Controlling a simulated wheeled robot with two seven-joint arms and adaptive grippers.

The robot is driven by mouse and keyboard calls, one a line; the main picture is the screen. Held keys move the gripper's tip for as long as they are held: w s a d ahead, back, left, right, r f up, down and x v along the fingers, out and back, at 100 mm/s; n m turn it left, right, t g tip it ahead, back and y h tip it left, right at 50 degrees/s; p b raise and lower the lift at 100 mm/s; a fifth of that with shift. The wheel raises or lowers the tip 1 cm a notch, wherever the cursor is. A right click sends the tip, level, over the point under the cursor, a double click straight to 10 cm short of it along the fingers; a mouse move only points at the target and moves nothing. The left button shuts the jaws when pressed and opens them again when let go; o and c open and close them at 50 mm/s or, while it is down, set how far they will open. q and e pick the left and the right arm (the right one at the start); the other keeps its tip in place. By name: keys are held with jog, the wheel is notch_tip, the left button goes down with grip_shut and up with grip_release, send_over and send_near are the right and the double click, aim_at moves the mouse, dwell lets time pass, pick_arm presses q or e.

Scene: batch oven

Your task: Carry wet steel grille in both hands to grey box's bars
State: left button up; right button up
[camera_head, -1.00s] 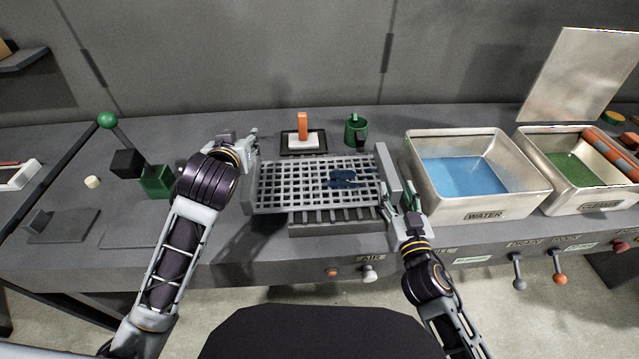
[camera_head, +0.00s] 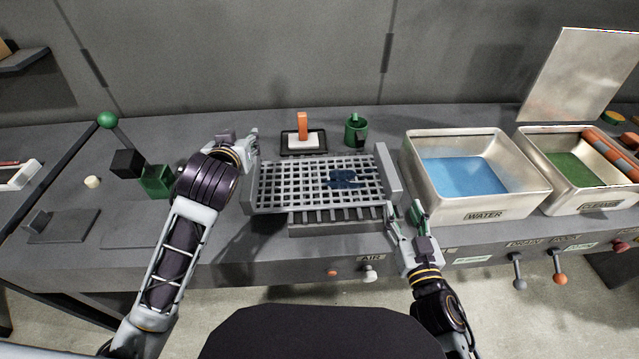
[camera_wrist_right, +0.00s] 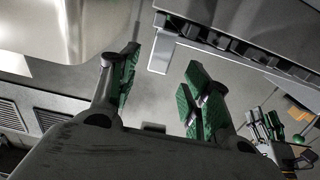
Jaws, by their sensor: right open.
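The steel grille (camera_head: 310,180) lies flat in the head view, with a dark blue wet-looking patch (camera_head: 350,179) on its right half. It rests on or just above the grey box's bars (camera_head: 335,214), which show along its front edge; I cannot tell if it touches all of them. My right gripper (camera_head: 403,210) is open and empty, just off the grille's front right corner. It also shows open in the right wrist view (camera_wrist_right: 162,60). My left gripper (camera_head: 250,142) is at the grille's back left corner; its fingers are too small and partly hidden to read.
A metal WATER tank (camera_head: 485,214) stands close to the right of my right gripper, with another tank (camera_head: 590,206) beyond it. An orange-handled block (camera_head: 303,135) and a green cup (camera_head: 356,130) stand behind the grille.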

jog(key=shift+s+d, duration=0.1)
jog(key=shift+s, duration=0.4)
pick_arm(q)
jog(key=shift+s, duration=0.1)
pick_arm(e)
jog(key=shift+s, duration=0.1)
dwell(0.4)
